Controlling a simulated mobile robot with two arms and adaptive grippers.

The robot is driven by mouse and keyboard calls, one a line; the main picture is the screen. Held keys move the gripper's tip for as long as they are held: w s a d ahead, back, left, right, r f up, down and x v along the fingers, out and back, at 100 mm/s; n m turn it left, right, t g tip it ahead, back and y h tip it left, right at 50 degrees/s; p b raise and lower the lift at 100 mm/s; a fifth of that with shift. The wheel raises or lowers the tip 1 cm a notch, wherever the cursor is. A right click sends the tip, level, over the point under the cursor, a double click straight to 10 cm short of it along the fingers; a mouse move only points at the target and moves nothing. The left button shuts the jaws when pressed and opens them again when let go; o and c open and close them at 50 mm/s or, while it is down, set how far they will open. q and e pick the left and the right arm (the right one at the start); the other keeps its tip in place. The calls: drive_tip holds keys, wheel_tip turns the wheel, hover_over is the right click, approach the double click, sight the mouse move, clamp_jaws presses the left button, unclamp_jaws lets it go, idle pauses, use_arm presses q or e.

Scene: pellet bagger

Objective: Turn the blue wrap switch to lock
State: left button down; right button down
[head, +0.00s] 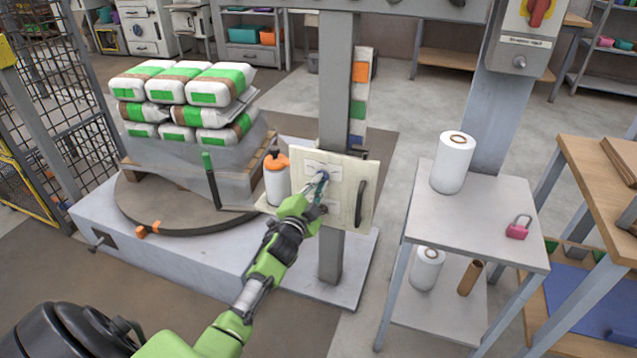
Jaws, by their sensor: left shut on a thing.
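The small blue wrap switch (323,175) is on a pale panel (345,202) fixed to the grey post. My left gripper (319,186) reaches up to the panel from below and is shut on the switch. Its fingers cover much of the switch, so I cannot tell which way it points. The labels on the panel are too small to read. My right gripper is not in view.
A white bottle with an orange top (276,184) stands just left of the panel. Wrapped bags (178,98) sit on a pallet on the turntable (140,205). A grey stand (480,225) at right holds a white roll (452,163) and a pink padlock (518,227).

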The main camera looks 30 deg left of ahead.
use_arm(q)
drive_tip(key=shift+m, duration=0.6)
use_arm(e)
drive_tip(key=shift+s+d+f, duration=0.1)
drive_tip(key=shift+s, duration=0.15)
use_arm(q)
drive_tip(key=c, duration=2.1)
unclamp_jaws()
drive_tip(key=shift+c, duration=0.2)
drive_tip(key=shift+d, duration=0.1)
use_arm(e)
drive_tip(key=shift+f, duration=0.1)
use_arm(q)
drive_tip(key=v, duration=1.2)
drive_tip(key=shift+f, duration=0.15)
